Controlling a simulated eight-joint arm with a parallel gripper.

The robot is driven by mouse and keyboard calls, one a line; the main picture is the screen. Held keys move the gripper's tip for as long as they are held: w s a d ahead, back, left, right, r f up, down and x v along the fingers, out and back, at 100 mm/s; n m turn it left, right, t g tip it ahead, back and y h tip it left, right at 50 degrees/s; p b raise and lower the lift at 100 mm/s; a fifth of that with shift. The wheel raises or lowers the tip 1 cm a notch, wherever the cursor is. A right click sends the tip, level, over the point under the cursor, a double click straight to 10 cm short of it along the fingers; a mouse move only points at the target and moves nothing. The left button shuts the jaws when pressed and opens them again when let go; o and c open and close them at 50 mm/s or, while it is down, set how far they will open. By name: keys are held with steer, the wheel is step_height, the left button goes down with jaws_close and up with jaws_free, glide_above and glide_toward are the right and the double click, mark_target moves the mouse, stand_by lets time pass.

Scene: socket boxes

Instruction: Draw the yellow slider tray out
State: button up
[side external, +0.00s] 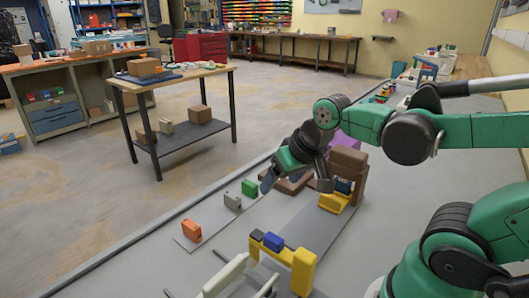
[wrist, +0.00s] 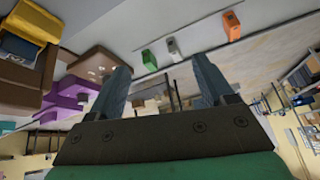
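A yellow piece (side external: 333,203) sits low against a brown box stack (side external: 347,162), with a dark blue block (side external: 343,186) beside it. In the wrist view a yellow piece (wrist: 35,20) and a blue block (wrist: 18,47) show at the upper left by brown parts. Another yellow piece (side external: 302,270), with blue and black blocks, stands at the front; I cannot tell which yellow piece is the slider tray. My gripper (side external: 296,180) is above the bench, left of the brown stack. In the wrist view my gripper (wrist: 160,66) has its fingers spread, with nothing between them.
Orange (side external: 191,230), grey (side external: 232,200) and green (side external: 249,188) blocks stand in a row on a pale strip to the left. A purple object (side external: 345,144) is behind the brown stack. White bars (side external: 226,275) lie at the front. Bare bench lies between the row and the yellow pieces.

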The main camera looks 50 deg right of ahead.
steer(key=shift+o, duration=1.4)
steer(key=d+f+m+g, duration=0.1)
steer(key=d+m+g, duration=0.1)
steer(key=d+m, duration=0.4)
steer(key=shift+s+d+f+g, duration=0.2)
steer(key=shift+d+f+g, duration=0.1)
steer(key=shift+f, duration=0.1)
steer(key=m+g, duration=0.3)
steer(key=m, duration=0.5)
glide_above(331, 196)
step_height(331, 196, down, 4)
steer(key=shift+w+a+r+y, duration=0.1)
steer(key=shift+a+r+y, duration=0.1)
steer(key=shift+y, duration=0.1)
steer(key=shift+d+f+m, duration=0.15)
steer(key=shift+d+m, duration=0.05)
steer(key=shift+m, duration=0.1)
steer(key=shift+f, duration=2.75)
jaws_close()
steer(key=a, duration=1.1)
steer(key=shift+a, duration=0.3)
